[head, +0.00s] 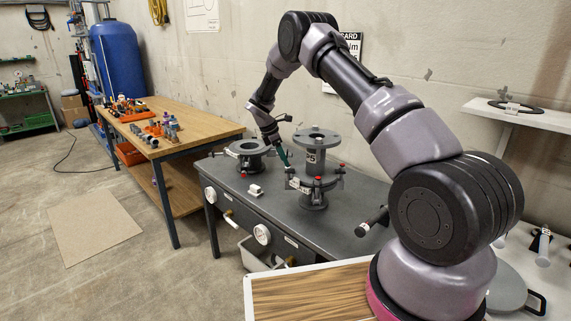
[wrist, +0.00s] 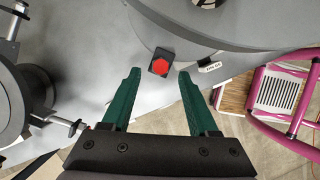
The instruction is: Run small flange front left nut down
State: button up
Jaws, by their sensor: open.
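A grey pipe stand with stacked flanges (head: 316,137) stands on the grey bench, with red-topped nuts around its lower flange. My gripper (head: 286,162) is above the left edge of that lower flange, pointing down. In the wrist view my gripper (wrist: 160,76) has its two green fingers apart and empty. A red-topped dark nut (wrist: 161,65) lies between and just beyond the fingertips, at the rim of the grey flange (wrist: 235,35). I cannot tell how far below the tips it is, or see its thread.
A second, lower flange assembly (head: 248,150) stands to the left on the grey bench (head: 262,212); clamp-like bolts project from a round part (wrist: 22,105) at left in the wrist view. A small white tag (wrist: 210,67) sits beside the flange. A wooden workbench (head: 180,118) stands farther left.

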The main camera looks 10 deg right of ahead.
jog(key=shift+x, duration=1.25)
grip_shut()
jog(key=shift+w, duration=0.1)
